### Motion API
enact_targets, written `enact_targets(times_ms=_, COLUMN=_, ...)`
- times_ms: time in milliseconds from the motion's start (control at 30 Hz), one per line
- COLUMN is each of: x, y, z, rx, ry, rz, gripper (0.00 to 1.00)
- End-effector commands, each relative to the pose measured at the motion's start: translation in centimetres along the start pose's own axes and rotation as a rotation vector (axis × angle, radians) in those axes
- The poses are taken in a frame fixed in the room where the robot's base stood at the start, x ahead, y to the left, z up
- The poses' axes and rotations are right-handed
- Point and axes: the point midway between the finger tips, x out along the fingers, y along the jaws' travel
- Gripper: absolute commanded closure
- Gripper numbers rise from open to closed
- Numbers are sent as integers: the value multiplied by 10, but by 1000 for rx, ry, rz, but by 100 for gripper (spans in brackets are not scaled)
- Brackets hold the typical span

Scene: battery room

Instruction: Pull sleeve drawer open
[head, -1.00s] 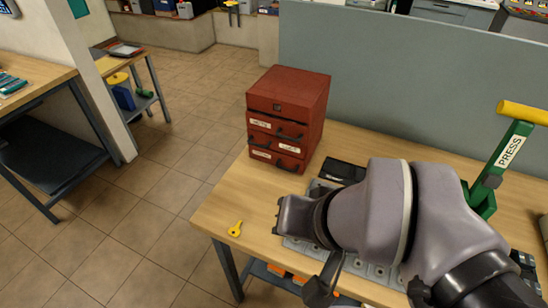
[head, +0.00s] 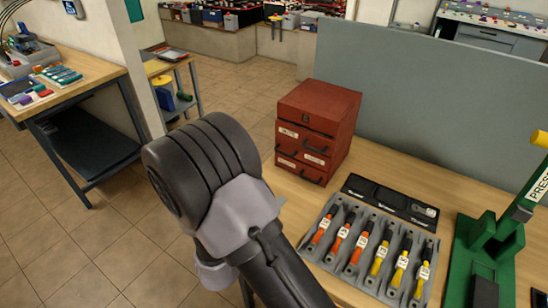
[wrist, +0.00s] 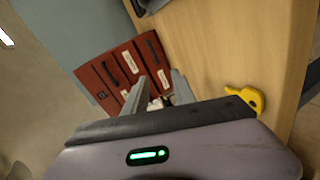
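The red drawer cabinet (head: 319,128) stands at the left end of the bench, its labelled drawers (head: 302,152) flush with the front and closed. The labels are too small to read, so I cannot tell which is the sleeve drawer. In the wrist view the drawer fronts (wrist: 112,78) appear tilted, beyond my gripper (wrist: 160,96). Its two grey fingers are apart, pointing toward the cabinet and overlapping its lower part in the picture. Small pale shapes show between the fingertips; I cannot tell whether anything touches them. In the head view my arm hides the gripper.
A green press (head: 493,250) stands far right. A grey partition (head: 425,100) rises behind.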

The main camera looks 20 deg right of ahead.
Motion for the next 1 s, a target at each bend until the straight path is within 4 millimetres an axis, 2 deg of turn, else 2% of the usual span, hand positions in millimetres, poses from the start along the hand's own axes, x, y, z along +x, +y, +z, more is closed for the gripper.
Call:
enact_targets(times_ms=100, x=0, y=-4, z=14, rx=-166, ry=-33, rz=92, gripper=68)
enact_targets(times_ms=233, x=19, y=-2, z=18, rx=-185, ry=-42, rz=107, gripper=68)
enact_targets(times_ms=500, x=100, y=5, z=21, rx=-180, ry=-43, rz=107, gripper=68)
enact_targets(times_ms=700, x=148, y=12, z=21, rx=-180, ry=-40, rz=106, gripper=68)
enact_targets(times_ms=833, x=165, y=14, z=21, rx=-180, ry=-39, rz=105, gripper=68)
enact_targets(times_ms=1000, x=172, y=17, z=20, rx=-182, ry=-37, rz=105, gripper=68)
